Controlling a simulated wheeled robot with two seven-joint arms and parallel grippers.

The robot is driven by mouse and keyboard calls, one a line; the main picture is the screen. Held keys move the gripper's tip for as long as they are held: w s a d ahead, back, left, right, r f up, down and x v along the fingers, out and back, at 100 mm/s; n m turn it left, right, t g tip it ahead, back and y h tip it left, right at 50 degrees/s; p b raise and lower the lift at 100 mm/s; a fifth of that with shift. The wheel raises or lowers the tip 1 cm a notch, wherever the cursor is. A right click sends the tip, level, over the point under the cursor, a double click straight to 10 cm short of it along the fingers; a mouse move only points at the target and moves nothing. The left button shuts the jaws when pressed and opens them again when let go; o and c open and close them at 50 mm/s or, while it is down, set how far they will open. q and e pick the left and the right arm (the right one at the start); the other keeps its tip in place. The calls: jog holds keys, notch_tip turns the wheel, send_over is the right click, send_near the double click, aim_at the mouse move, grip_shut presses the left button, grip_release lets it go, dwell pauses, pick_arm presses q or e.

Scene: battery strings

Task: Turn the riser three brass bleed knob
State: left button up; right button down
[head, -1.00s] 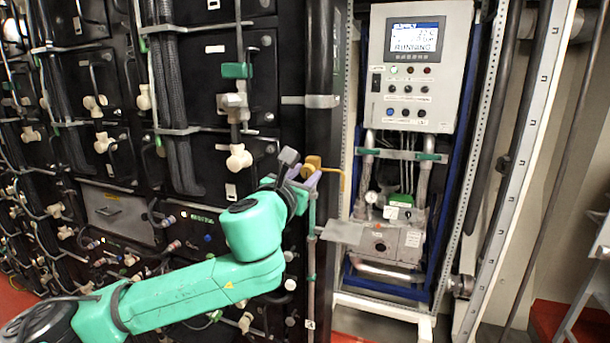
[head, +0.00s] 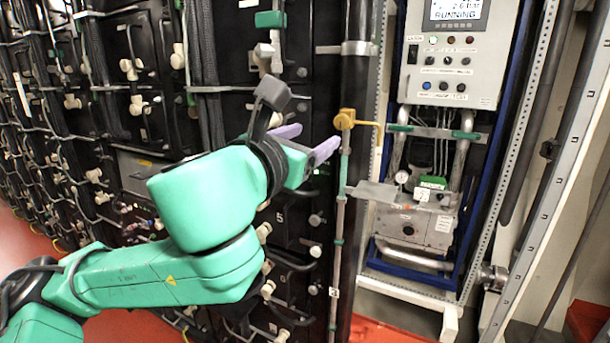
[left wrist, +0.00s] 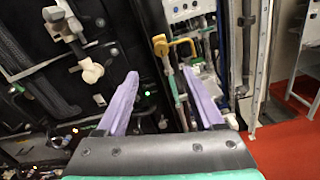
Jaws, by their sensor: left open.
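The brass bleed knob (head: 345,119), with a bent yellow outlet pipe (head: 378,130), sits at the top of a thin vertical riser pipe (head: 340,200) in the head view. In the left wrist view the brass knob (left wrist: 160,44) shows beyond the fingers, at upper middle. My left gripper (head: 313,140), with purple fingers, is open and empty. It is to the left of the knob and slightly below it, apart from it. In the left wrist view the open left gripper (left wrist: 165,92) has its fingers spread, with the riser showing between them. My right gripper is not in view.
A control cabinet (head: 462,50) with a screen and buttons stands at the right. A grey plate (head: 372,191) juts out beside the riser. Black battery racks (head: 245,60) with pale valves fill the left. Red floor (head: 390,332) shows below.

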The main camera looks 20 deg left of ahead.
pick_arm(q)
jog(key=shift+s+b, duration=0.95)
jog(key=shift+b, duration=0.2)
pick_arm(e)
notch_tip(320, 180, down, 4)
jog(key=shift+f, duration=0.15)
